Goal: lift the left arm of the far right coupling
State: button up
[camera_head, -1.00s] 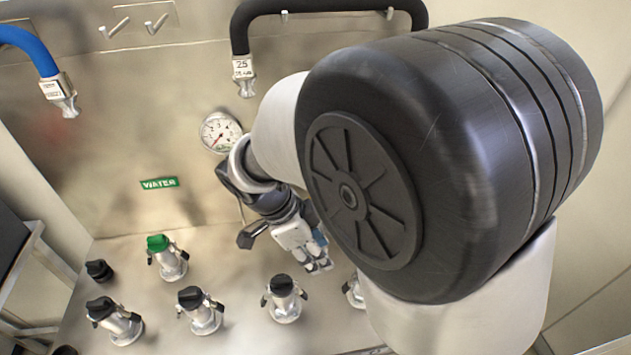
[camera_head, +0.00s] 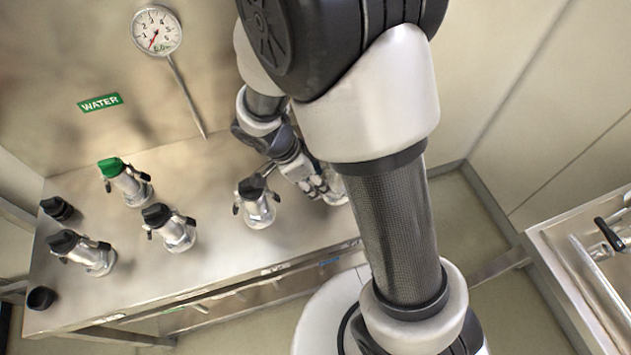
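Several metal couplings with side arms stand on the steel bench. The far right coupling (camera_head: 337,196) is mostly hidden behind my gripper; only part of its metal body shows, and its left arm cannot be made out. My gripper (camera_head: 318,190) is at the left side of this coupling, low over the bench. Whether it touches the coupling, and whether its fingers are open, is too small and covered to tell. The coupling to the left (camera_head: 257,203) has a black cap and dark side arms hanging down.
Other couplings stand further left, one black-capped (camera_head: 170,228), one green-capped (camera_head: 126,182). A gauge (camera_head: 156,31) with a long stem is at the back wall. The bench (camera_head: 215,255) has a front edge below the couplings. A second table (camera_head: 590,262) stands at right.

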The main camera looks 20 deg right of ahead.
jog(key=shift+f, duration=0.2)
grip_shut()
dwell(0.4)
